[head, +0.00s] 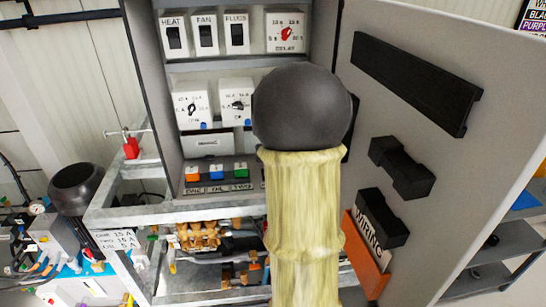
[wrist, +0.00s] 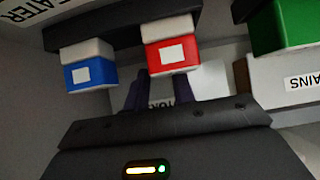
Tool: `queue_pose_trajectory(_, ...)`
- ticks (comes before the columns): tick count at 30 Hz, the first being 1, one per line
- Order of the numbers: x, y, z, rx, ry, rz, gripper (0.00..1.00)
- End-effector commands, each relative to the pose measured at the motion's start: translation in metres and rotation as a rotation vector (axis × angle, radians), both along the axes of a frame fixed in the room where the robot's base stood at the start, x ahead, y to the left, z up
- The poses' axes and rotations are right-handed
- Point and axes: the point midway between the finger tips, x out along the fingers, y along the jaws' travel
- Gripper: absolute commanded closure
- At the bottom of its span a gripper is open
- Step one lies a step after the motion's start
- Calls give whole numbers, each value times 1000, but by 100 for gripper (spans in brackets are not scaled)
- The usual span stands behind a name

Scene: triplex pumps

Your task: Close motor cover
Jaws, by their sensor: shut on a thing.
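A red block with a white top (wrist: 170,52) is just beyond the fingertips. In the head view my gripper is hidden behind my pale yellow arm (head: 303,220).
A blue block (wrist: 90,72) and a green block (wrist: 283,25) flank the red one; a white "MAINS" part (wrist: 270,82) is at right. The grey cabinet door (head: 440,125) stands open to the right. A metal frame (head: 180,212) crosses below the switches.

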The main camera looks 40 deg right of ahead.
Motion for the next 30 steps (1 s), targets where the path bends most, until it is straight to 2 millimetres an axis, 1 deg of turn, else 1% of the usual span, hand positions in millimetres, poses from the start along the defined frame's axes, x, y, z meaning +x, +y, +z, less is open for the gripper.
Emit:
queue_pose_trajectory(8,0,0,0,0,-1,1,100)
queue_pose_trajectory(9,0,0,0,0,-1,1,73)
queue_pose_trajectory(11,0,0,0,0,-1,1,61)
queue_pose_trajectory(12,0,0,0,0,-1,1,53)
queue_pose_trajectory(23,-1,1,2,0,-1,1,53)
queue_pose_trajectory(26,-5,4,6,-1,-3,1,53)
queue_pose_trajectory(30,-17,10,16,0,-3,-1,53)
